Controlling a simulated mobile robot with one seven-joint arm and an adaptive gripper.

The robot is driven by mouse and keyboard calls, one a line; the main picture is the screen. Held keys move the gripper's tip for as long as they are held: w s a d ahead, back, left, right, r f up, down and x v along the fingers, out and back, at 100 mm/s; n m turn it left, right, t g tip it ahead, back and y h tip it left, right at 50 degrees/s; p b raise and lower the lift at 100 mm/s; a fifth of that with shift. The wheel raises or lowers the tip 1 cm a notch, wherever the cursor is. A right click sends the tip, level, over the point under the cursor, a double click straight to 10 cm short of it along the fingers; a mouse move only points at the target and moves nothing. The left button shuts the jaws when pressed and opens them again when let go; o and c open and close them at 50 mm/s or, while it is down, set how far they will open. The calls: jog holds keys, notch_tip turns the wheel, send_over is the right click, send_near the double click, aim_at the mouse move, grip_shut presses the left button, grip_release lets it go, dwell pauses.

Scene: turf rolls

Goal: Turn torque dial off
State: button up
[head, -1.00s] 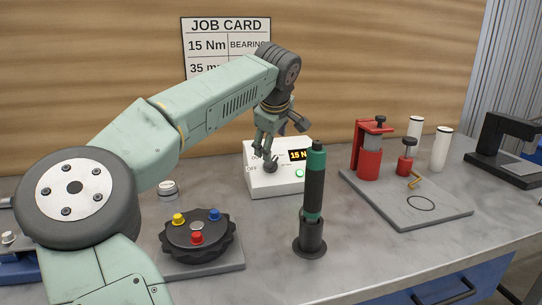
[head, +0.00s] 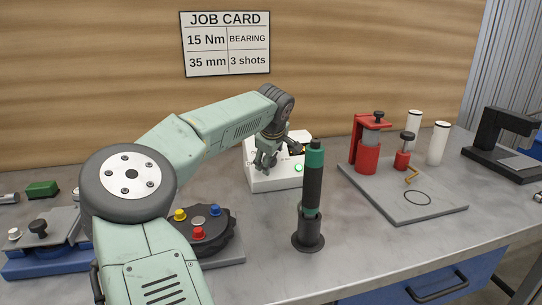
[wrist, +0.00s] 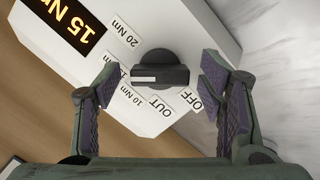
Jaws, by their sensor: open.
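The torque dial (wrist: 160,74) is a black knob with a raised bar on a white box (wrist: 210,32), which stands at the back of the bench in the head view (head: 277,182). Its white mark points left, towards a partly hidden label that seems to read 15 Nm. The OFF label (wrist: 194,99) is on the other side, below right of the knob. The box's display (wrist: 75,25) reads 15 Nm. My gripper (wrist: 160,76) is open, one finger on each side of the knob with gaps between. In the head view my gripper (head: 265,162) hides the dial.
A green-topped black tool (head: 313,180) stands upright in a holder in front of the box, close to my gripper. A black round fixture with coloured buttons (head: 198,232) is at front left. A grey plate with a red press (head: 368,145) is to the right.

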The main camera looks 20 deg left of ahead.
jog(key=c, duration=1.2)
jog(key=shift+o, duration=0.2)
